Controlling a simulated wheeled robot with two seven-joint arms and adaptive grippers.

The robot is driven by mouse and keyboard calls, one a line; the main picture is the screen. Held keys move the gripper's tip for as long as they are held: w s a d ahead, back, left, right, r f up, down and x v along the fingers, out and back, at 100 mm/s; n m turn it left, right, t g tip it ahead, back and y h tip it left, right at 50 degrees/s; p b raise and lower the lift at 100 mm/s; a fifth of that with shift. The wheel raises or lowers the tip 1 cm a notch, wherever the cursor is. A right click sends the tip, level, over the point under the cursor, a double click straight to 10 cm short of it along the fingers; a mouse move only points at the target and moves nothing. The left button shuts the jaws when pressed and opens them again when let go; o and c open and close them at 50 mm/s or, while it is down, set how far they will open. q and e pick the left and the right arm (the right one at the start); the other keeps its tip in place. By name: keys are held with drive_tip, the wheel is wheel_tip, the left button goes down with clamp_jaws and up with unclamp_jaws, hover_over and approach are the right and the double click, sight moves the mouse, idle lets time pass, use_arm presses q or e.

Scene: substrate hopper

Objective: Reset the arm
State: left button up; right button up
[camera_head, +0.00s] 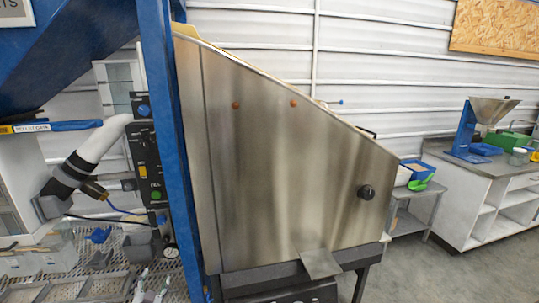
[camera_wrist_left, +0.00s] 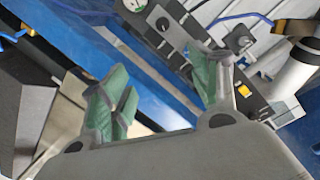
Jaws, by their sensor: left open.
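My left gripper (camera_head: 152,287) shows at the bottom edge of the head view, left of the blue post, with its fingertips apart. In the left wrist view its two green-padded fingers (camera_wrist_left: 163,82) are spread wide with nothing between them. Most of my left arm is outside the head view. My right gripper is in neither view. The big steel hopper (camera_head: 285,155) with a sloping top edge and a black knob fills the middle of the head view.
A blue post (camera_head: 172,150) stands just left of the hopper; blue framing (camera_wrist_left: 75,50) also crosses behind the fingers in the wrist view. A black control panel (camera_head: 145,165) and a wire-mesh shelf (camera_head: 75,290) are at left. A white workbench (camera_head: 490,190) stands far right, with clear floor before it.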

use_arm(q)
drive_tip(key=s+d+f+g+h+p, duration=0.1)
drive_tip(key=s+d+f+g+p, duration=0.35)
drive_tip(key=s+f, duration=0.75)
drive_tip(key=s+d+f+g+h+p, duration=0.3)
drive_tip(key=s+d+f, duration=0.45)
drive_tip(key=f, duration=0.75)
drive_tip(key=s+d+f+g+p, duration=0.1)
drive_tip(key=s+f+g+p, duration=0.1)
drive_tip(key=s, duration=1)
drive_tip(key=s+d+f+n+g+p, duration=0.1)
drive_tip(key=s+f+g+p, duration=0.2)
drive_tip(key=s, duration=0.9)
drive_tip(key=s+d+f+g+p, duration=0.1)
drive_tip(key=s+f+g+p, duration=0.1)
drive_tip(key=s, duration=1)
drive_tip(key=shift+f+n+y+p, duration=0.3)
drive_tip(key=shift+f+p, duration=0.45)
drive_tip(key=shift+f, duration=0.15)
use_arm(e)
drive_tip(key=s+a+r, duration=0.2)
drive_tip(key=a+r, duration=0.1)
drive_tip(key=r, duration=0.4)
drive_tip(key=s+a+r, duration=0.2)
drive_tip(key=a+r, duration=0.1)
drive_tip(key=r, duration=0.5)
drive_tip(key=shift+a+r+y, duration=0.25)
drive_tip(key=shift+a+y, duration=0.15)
